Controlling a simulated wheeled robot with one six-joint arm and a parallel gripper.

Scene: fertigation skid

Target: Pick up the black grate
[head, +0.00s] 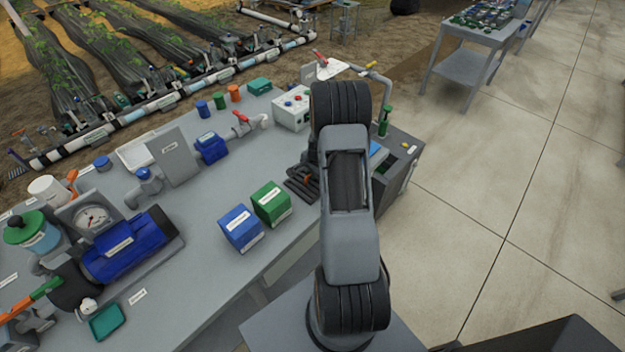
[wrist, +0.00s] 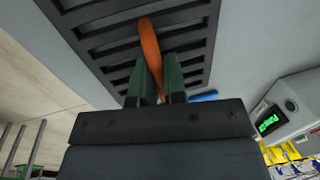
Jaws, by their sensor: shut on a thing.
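The black grate (wrist: 112,42) is a dark slotted plate with an orange handle (wrist: 150,45) across its top, large in the wrist view. My gripper (wrist: 158,82) has green fingers, which are shut on the orange handle, one on each side. In the head view the grate (head: 301,184) shows as a dark slotted piece near the right end of the grey bench, partly hidden behind my arm. My gripper is hidden behind the arm in that view. I cannot tell whether the grate touches the bench.
A green box (head: 271,204) and a blue box (head: 240,229) stand just in front of the grate on the bench (head: 205,275). A white control box (head: 291,108) and a red-handled valve (head: 243,120) are behind. A green bottle (head: 384,121) stands right of my arm.

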